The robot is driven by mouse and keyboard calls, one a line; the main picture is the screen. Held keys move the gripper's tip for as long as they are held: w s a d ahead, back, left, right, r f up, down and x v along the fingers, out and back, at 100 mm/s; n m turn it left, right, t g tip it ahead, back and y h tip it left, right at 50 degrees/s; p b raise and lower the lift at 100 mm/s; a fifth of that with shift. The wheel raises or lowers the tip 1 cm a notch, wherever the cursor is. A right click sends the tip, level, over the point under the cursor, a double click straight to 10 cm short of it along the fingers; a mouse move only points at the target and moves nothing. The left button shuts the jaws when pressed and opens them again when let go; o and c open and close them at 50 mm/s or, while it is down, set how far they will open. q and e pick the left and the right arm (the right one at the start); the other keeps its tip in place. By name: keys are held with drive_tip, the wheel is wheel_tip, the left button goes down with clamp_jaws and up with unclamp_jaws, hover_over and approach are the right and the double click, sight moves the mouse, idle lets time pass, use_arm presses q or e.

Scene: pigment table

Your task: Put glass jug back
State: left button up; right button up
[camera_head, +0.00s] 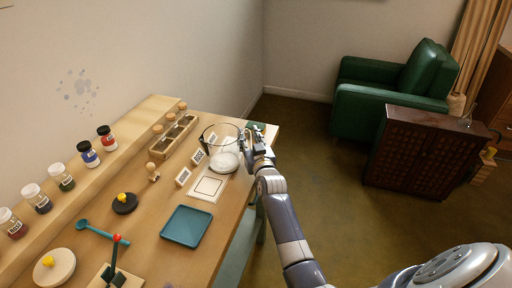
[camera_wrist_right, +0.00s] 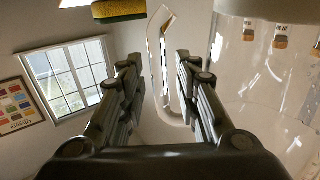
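The clear glass jug (camera_head: 222,139) is upright at the far right part of the table, behind the square-marked white card (camera_head: 208,187). Its bottom looks white; I cannot tell whether it rests on the surface. My right gripper (camera_head: 257,143) is at the jug's right side, by the handle. In the right wrist view the jug's wall (camera_wrist_right: 257,75) fills the right side, and its handle (camera_wrist_right: 164,75) shows between the fingers of my right gripper (camera_wrist_right: 158,62). The fingers stand apart with gaps beside the handle. My left gripper is out of view.
A blue tray (camera_head: 187,226) lies in front on the wooden table (camera_head: 150,220). Small label cards (camera_head: 183,177) stand left of the jug, near a wooden compartment box (camera_head: 174,136). Pigment jars (camera_head: 88,154) line the back shelf. A green armchair (camera_head: 385,90) is beyond the table.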

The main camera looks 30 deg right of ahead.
drive_tip(key=v, duration=1.1)
drive_tip(key=shift+s+r+b, duration=0.3)
drive_tip(key=shift+s+b, duration=0.05)
drive_tip(key=shift+b, duration=0.05)
drive_tip(key=shift+a, duration=0.1)
